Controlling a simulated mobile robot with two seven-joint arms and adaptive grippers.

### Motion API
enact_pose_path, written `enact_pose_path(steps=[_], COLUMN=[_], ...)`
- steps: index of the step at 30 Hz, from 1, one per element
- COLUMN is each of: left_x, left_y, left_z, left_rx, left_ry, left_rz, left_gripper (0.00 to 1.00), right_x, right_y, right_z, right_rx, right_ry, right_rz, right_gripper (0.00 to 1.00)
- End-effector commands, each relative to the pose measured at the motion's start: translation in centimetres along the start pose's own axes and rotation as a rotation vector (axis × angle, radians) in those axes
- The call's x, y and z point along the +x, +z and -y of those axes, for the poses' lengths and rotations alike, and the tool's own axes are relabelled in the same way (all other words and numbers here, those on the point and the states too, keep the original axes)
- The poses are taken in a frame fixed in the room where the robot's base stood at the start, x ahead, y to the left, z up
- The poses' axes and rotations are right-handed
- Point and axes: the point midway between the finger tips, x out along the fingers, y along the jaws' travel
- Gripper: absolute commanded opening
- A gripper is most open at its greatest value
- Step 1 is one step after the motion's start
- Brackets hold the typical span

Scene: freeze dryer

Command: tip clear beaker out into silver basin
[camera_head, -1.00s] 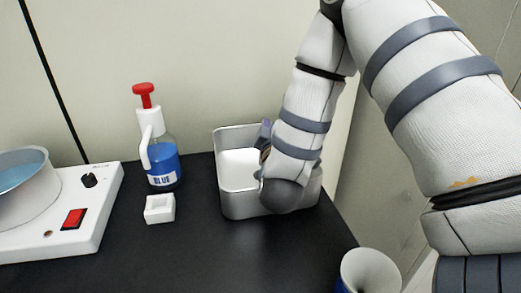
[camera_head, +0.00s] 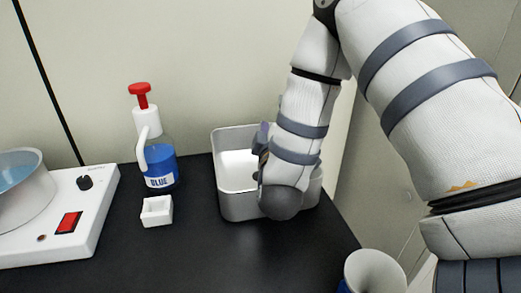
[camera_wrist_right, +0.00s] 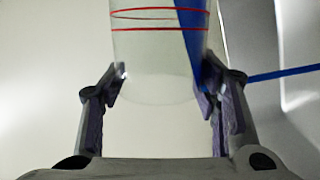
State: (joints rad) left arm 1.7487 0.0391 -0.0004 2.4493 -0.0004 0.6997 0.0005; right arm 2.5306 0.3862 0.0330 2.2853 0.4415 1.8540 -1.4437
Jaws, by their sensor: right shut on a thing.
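The silver basin (camera_head: 238,203) stands at the right part of the black table, open at the top. My right arm reaches over it from the upper right, and my right gripper (camera_head: 263,145) is mostly hidden behind its own wrist, above the basin. In the right wrist view, this gripper (camera_wrist_right: 162,85) is shut on the clear beaker (camera_wrist_right: 150,60), a finger on each side. The beaker has red ring lines, and a blue wedge shows at its right side. Its tilt is unclear in the head view, where it is mostly hidden. My left gripper is not in view.
A blue-labelled pump bottle (camera_head: 160,165) with a red top and a small white square dish (camera_head: 157,211) stand left of the basin. A white hot plate (camera_head: 88,222) carries a metal pan (camera_head: 28,200). A white-rimmed container (camera_head: 375,270) is at the lower right.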

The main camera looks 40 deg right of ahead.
Motion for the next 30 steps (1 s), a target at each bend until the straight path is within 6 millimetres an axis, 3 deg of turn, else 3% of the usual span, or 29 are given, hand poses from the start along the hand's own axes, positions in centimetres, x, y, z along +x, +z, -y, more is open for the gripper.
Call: enact_pose_path(steps=[30], left_x=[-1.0], left_y=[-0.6], left_z=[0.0], left_rx=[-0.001], left_ry=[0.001], left_rz=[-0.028], left_gripper=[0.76], right_x=[-0.1], right_y=[-1.3], right_z=[-0.8], right_rx=[-0.091], right_ry=[0.019], right_rz=[-0.018], right_gripper=[0.05])
